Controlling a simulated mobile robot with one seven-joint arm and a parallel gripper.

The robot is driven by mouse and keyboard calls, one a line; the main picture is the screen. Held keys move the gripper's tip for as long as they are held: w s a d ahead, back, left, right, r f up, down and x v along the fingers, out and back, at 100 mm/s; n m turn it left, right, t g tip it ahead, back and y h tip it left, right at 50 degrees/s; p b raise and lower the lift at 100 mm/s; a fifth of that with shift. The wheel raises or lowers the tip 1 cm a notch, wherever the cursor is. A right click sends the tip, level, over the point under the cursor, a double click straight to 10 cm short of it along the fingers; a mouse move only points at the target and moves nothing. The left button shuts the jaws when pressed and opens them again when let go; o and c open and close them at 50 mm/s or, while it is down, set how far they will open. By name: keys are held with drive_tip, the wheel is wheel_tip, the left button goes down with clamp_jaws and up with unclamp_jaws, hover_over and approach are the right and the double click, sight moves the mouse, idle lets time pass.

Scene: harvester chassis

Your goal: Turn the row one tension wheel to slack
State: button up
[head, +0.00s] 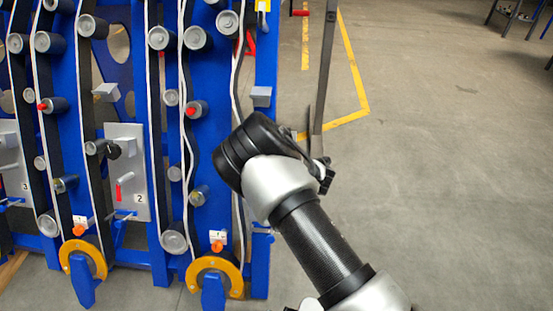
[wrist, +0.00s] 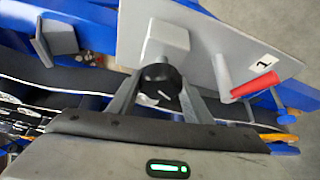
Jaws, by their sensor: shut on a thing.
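In the wrist view, the grey row one plate (wrist: 215,35) carries a label "1" (wrist: 264,62). A dark round wheel (wrist: 160,82) sits in front of a light grey block (wrist: 166,38) on this plate. My gripper (wrist: 161,90) is shut on the wheel, with one finger on each side. Any mark showing the wheel's setting is too small to read. In the head view, my arm covers the row one plate and wheel, and my gripper is hidden.
A red-handled crank (wrist: 252,86) stands on the same plate, close right of my gripper. A dark belt (wrist: 65,86) runs beside it. In the head view, the row two plate (head: 139,168) is further left on the blue frame (head: 211,125). Open floor (head: 450,150) lies right.

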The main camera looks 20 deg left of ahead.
drive_tip(key=shift+n+g+h+p, duration=0.6)
drive_tip(key=shift+n+h, duration=0.1)
drive_tip(key=shift+n, duration=0.7)
drive_tip(key=o, duration=1.1)
drive_tip(key=shift+c, duration=0.2)
drive_tip(key=p+v, duration=0.2)
drive_tip(key=v, duration=1.5)
drive_tip(key=shift+s, duration=0.15)
drive_tip(key=shift+d+r, duration=0.1)
